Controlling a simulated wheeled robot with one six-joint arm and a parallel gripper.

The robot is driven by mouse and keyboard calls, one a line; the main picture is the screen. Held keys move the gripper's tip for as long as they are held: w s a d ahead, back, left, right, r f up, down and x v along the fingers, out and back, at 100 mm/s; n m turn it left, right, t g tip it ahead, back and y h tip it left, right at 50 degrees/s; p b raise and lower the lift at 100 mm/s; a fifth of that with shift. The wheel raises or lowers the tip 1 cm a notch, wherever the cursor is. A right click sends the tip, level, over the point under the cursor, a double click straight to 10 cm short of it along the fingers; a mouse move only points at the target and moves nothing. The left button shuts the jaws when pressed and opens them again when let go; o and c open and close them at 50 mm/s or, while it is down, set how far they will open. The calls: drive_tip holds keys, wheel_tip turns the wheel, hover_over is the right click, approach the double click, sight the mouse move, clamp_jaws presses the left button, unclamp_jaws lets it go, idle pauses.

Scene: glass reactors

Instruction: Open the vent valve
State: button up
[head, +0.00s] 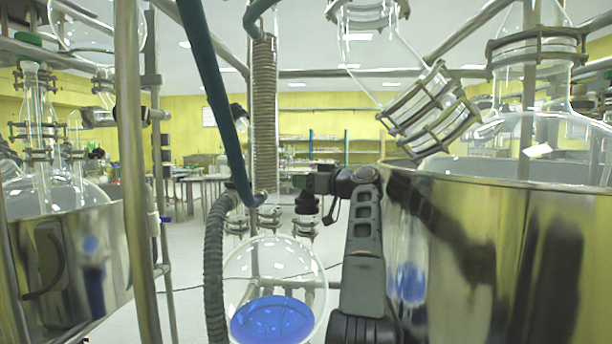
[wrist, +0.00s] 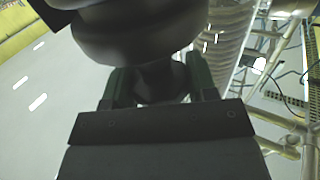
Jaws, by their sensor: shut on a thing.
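The vent valve looks to be the black ribbed part (head: 307,203) on a glass neck at the top of the round flask. My gripper (head: 302,183) is at its upper end, reaching in from the right. In the wrist view, the black rounded valve part (wrist: 135,38) fills the top of the picture. My gripper (wrist: 162,84) is shut on its narrower dark stem, with one dark green finger on each side. How far the valve is turned cannot be told. The round glass flask (head: 278,262) below holds blue liquid (head: 272,320).
A coiled metal condenser (head: 264,120) and a dark teal hose (head: 207,75) stand left of my gripper. A grey corrugated hose (head: 213,265) hangs lower left. A large steel vessel (head: 490,260) stands close on the right. Metal posts (head: 133,170) frame the left side.

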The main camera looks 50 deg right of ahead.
drive_tip(key=shift+y, duration=0.3)
drive_tip(key=o, duration=0.9)
drive_tip(key=shift+r, duration=0.1)
drive_tip(key=shift+r+p, duration=0.25)
drive_tip(key=shift+p, duration=0.15)
wheel_tip(320, 180, up, 3)
drive_tip(key=shift+s+f+p, duration=0.1)
drive_tip(key=shift+f+p, duration=0.1)
drive_tip(key=shift+p, duration=0.9)
drive_tip(key=s+a+r, duration=0.6)
drive_tip(key=s, duration=0.1)
drive_tip(key=s+a+r+b, duration=0.1)
drive_tip(key=s+a+r, duration=0.2)
drive_tip(key=shift+s+r, duration=0.35)
drive_tip(key=shift+s, duration=0.05)
